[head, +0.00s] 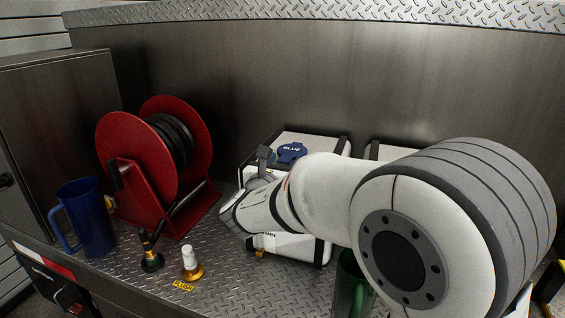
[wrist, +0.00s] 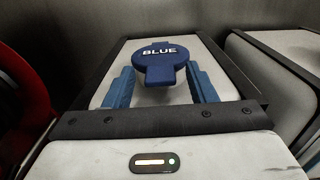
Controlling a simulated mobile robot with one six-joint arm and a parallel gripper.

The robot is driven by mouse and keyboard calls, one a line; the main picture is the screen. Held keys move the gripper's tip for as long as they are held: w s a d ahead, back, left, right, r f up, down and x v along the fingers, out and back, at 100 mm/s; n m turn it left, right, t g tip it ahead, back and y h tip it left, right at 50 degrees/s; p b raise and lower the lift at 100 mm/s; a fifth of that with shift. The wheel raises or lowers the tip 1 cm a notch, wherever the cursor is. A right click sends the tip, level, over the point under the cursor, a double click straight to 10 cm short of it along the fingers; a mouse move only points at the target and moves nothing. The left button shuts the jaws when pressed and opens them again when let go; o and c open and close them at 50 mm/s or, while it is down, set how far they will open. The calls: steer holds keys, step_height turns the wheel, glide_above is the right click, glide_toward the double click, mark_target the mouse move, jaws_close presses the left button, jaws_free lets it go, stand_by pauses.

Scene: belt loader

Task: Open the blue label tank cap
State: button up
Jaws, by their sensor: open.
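The blue cap (head: 291,152), marked BLUE, sits on top of a white tank (head: 322,141) with dark edges. It appears closed. In the wrist view the cap (wrist: 160,62) is round with a tab at the near and far side. My gripper (wrist: 160,72) is open, with one blue finger to the left and one to the right of the cap's near part. I see a gap on both sides and no clear contact. In the head view my gripper (head: 265,158) is just left of the cap, and my arm hides much of the tank's front.
A second white tank (wrist: 275,70) stands to the right. A red hose reel (head: 140,150), a blue jug (head: 90,215) and two small fittings (head: 191,262) stand to the left. A green jug (head: 350,285) is partly behind my arm. A metal wall (head: 300,70) closes the back.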

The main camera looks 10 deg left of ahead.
jaws_close()
stand_by(0.3)
